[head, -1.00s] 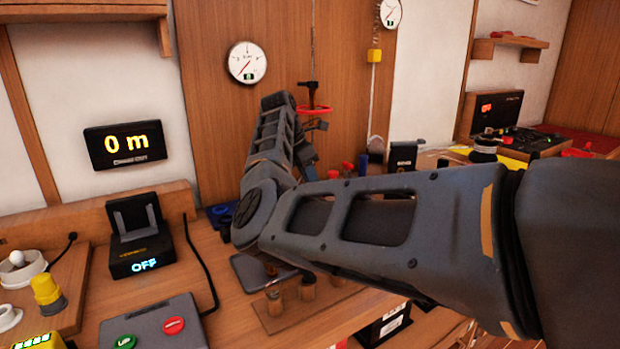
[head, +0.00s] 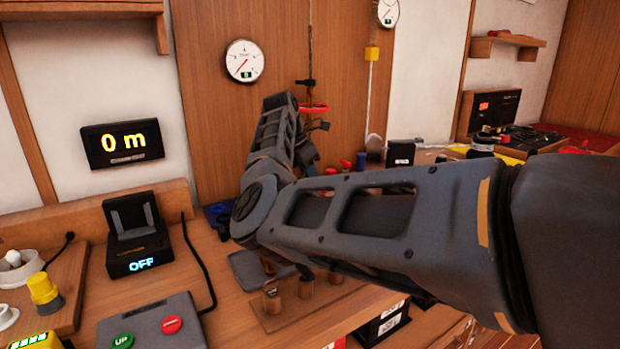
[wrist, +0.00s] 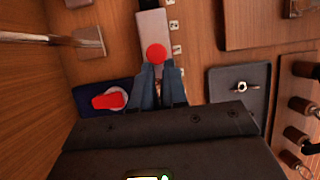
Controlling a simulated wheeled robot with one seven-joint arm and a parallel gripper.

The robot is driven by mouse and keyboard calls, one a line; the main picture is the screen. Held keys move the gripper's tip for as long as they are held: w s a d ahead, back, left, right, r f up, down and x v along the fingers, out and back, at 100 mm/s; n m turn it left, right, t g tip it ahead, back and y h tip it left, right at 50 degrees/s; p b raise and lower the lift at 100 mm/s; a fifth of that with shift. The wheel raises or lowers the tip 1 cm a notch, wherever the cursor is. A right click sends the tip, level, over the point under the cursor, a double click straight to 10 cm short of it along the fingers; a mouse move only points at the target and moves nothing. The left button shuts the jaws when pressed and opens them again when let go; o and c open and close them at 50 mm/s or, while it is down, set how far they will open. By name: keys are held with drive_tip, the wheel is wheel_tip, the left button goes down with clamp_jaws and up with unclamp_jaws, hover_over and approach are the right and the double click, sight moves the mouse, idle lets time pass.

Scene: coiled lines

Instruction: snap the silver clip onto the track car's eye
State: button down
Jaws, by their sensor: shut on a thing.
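In the wrist view, my gripper's two dark fingers (wrist: 160,68) are close together on a small thing, of which only a pale sliver shows between them. I cannot tell if it is the silver clip. A round red knob (wrist: 156,52) shows right at the fingertips, over a grey block (wrist: 153,27). I cannot tell whether they touch or whether the block is the track car. A small silver piece (wrist: 241,87) lies on a grey tray (wrist: 224,103) to the right. In the head view, my forearm hides much of the bench, and the fingertips cannot be made out.
A red handle (wrist: 108,100) on a blue base stands left of my fingers. Wooden pegs (head: 305,286) stand at the bench front. A red ring (head: 313,108) shows by a hanging line at the wall.

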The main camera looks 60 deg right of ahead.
drive_tip(key=shift+s+d+f, duration=0.5)
drive_tip(key=shift+f, duration=0.05)
idle(0.4)
drive_tip(key=shift+s+d, duration=0.35)
drive_tip(key=shift+d, duration=0.35)
drive_tip(key=shift+r, duration=0.2)
idle(0.3)
drive_tip(key=shift+d+r+p, duration=0.25)
drive_tip(key=shift+r+p, duration=0.05)
drive_tip(key=shift+r, duration=0.4)
drive_tip(key=shift+s+d+r, duration=0.1)
drive_tip(key=shift+r, duration=0.15)
